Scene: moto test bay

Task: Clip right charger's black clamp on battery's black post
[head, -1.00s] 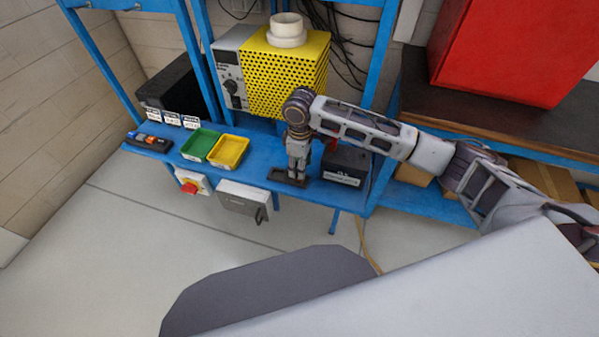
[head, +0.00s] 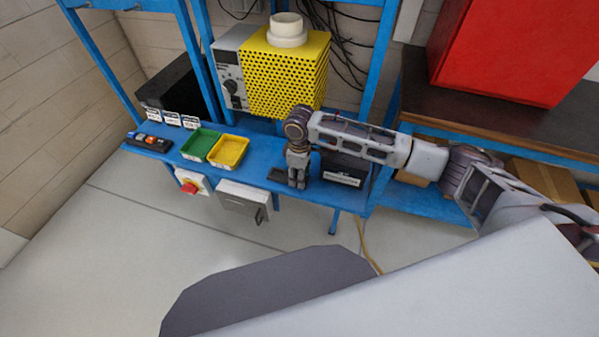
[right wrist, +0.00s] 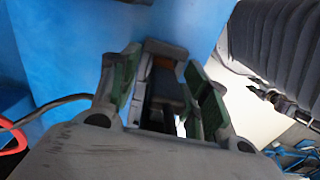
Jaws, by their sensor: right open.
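My right gripper (head: 297,183) points down at the front of the blue bench, just left of the black battery (head: 343,170). The battery has a pale label on its front; my forearm hides its top, so its posts are not visible. In the right wrist view the gripper (right wrist: 163,88) is open, with green pads on both fingers. A dark piece shows between and beyond the fingers; I cannot tell whether it is the black clamp. A black cable (right wrist: 48,106) runs in from the left there, above a red cable (right wrist: 12,140). My left gripper is out of view.
A flat dark tray (head: 278,174) lies by the gripper. Green (head: 199,145) and yellow (head: 229,151) bins sit to the left. A red box (head: 505,50) stands at right.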

